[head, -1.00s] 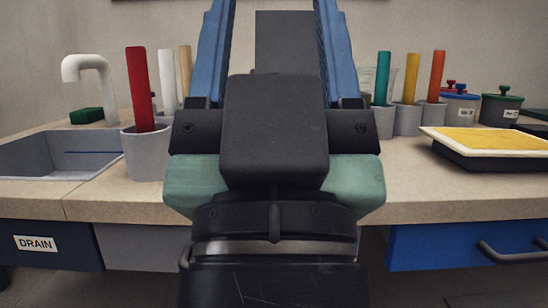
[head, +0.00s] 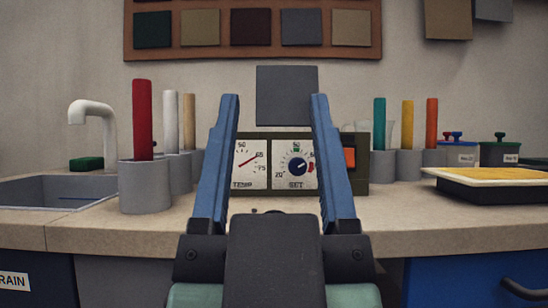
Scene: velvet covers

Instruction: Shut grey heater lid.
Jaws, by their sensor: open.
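The fingers hide parts of the heater's front.
Grey cups with red, white and tan rods (head: 143,140) stand left of the heater, beside a sink (head: 40,190) with a white tap. Cups with teal, yellow and orange rods (head: 406,140) stand right, near lidded pots and a yellow-topped tray (head: 490,185).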

